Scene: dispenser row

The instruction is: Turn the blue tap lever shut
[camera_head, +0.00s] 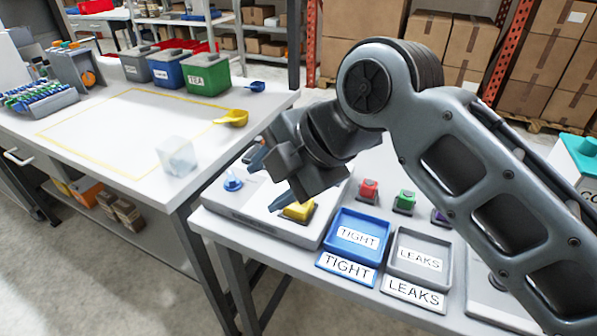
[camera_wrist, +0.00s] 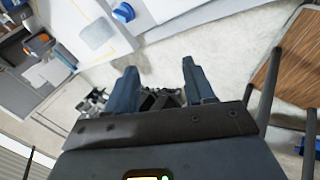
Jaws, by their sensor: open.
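The small blue tap (camera_head: 233,184) stands on the left part of the pale grey board on the near table in the head view. It is too small to tell which way its lever points. My gripper (camera_head: 269,180) is open and empty, to the right of the blue tap and apart from it in the picture. Its two blue-grey fingers also show spread in the wrist view (camera_wrist: 160,88), with nothing between them. A blue piece (camera_wrist: 123,12) shows at the top of the wrist view; I cannot tell whether it is the tap.
Red (camera_head: 368,190) and green (camera_head: 404,201) pieces stand behind the blue TIGHT tray (camera_head: 357,262) and grey LEAKS tray (camera_head: 392,262). A clear cube (camera_head: 178,156) and yellow scoop (camera_head: 232,118) are on the left table.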

